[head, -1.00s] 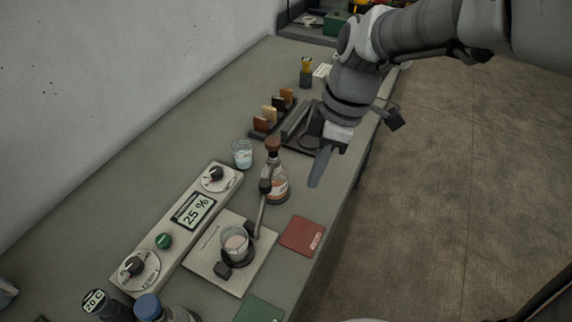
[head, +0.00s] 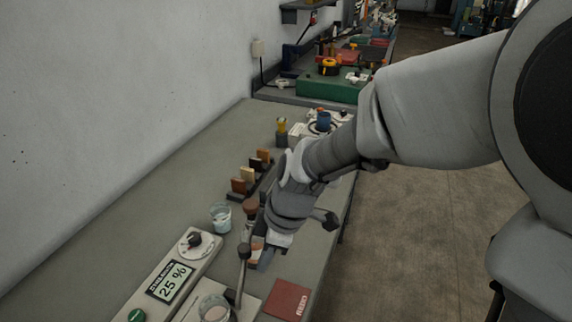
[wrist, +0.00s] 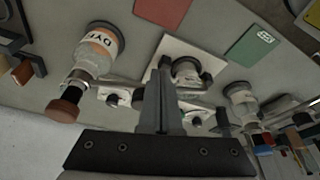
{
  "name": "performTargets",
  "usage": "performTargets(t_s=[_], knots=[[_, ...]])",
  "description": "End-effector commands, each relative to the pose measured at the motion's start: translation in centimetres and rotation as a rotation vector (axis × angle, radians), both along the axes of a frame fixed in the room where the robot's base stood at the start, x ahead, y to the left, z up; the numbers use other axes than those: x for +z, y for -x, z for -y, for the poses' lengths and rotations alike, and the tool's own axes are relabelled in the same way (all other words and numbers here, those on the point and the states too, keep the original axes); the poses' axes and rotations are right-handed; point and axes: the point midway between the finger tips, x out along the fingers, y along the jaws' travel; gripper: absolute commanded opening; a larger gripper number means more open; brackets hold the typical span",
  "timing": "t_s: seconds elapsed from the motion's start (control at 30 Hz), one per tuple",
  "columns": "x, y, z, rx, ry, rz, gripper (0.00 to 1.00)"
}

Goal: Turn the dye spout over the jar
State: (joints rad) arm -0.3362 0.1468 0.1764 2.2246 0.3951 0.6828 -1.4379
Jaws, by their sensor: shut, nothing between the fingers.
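The dye bottle (head: 257,243), with an orange label and a brown knob (head: 250,206), stands on the bench, partly hidden by my gripper in the head view. In the wrist view the bottle (wrist: 100,45) is at the upper left. A slim rod with a dark top (head: 243,268) stands between bottle and jar; I cannot tell whether it is the spout. The glass jar (head: 213,309) is at the bottom edge; the wrist view shows it (wrist: 187,70) beyond my fingertips. My gripper (wrist: 164,72) is shut and empty, pointing down just right of the bottle in the head view.
A control box reading 25 % (head: 171,281) lies left of the jar. A beaker of pale blue liquid (head: 221,217) stands behind it. A red card (head: 287,300) lies at the bench's front edge. Several coloured blocks (head: 247,176) stand farther back.

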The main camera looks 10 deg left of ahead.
Motion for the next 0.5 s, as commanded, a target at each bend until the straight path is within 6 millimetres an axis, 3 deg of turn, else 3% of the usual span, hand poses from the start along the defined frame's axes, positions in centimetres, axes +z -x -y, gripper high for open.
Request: performTargets(t_s=[0.2, 0.5], knots=[[-0.2, 0.1, -1.5, 0.000, 0.001, -0.001, 0.00], [-0.3, 0.1, -1.7, -0.001, 0.001, 0.000, 0.00]])
